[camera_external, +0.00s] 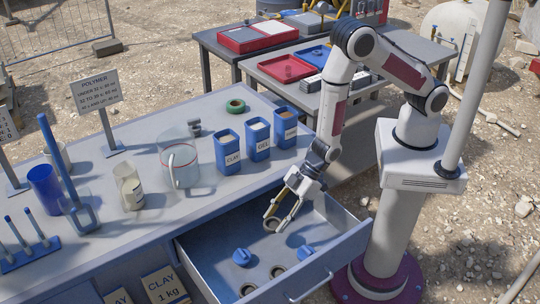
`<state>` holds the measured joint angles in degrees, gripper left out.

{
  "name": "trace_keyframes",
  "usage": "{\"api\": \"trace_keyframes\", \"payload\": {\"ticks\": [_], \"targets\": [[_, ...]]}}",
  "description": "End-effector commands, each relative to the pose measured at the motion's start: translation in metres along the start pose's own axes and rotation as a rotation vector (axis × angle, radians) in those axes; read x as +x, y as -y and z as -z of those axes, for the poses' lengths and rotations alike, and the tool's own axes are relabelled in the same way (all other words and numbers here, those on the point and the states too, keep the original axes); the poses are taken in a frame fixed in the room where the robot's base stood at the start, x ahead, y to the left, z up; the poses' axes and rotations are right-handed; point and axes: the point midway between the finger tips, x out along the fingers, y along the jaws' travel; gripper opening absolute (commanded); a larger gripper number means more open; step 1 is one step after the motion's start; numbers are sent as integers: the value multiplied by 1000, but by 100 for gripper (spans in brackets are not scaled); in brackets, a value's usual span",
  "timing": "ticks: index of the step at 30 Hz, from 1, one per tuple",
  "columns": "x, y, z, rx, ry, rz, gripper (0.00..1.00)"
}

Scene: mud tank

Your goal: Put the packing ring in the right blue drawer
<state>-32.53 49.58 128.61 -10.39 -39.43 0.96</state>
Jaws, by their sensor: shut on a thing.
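The open blue drawer (347,241) juts out from the front of the bench at the lower middle. My gripper (273,221) reaches down over its inside, near the back. It is shut on a small tan packing ring (272,225) at its fingertips, partly covered by the fingers. I cannot tell whether the ring touches the drawer floor. Similar rings (278,271) (248,289) lie in the drawer, closer to its front left, with blue knobbed pieces (242,256) (306,253) beside them.
Blue CLAY (229,158) and GEL (257,144) bins and another blue bin stand on the bench behind my gripper. A clear jug (181,170) and a green ring (236,106) are also there. Clay bags (164,286) sit below, left of the drawer.

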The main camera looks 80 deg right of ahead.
Motion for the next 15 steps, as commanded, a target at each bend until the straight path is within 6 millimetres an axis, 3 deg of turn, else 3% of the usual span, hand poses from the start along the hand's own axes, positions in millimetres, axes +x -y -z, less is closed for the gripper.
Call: {"api": "trace_keyframes", "payload": {"ticks": [15], "targets": [[34,0,-29,0,-1,0,25]]}}
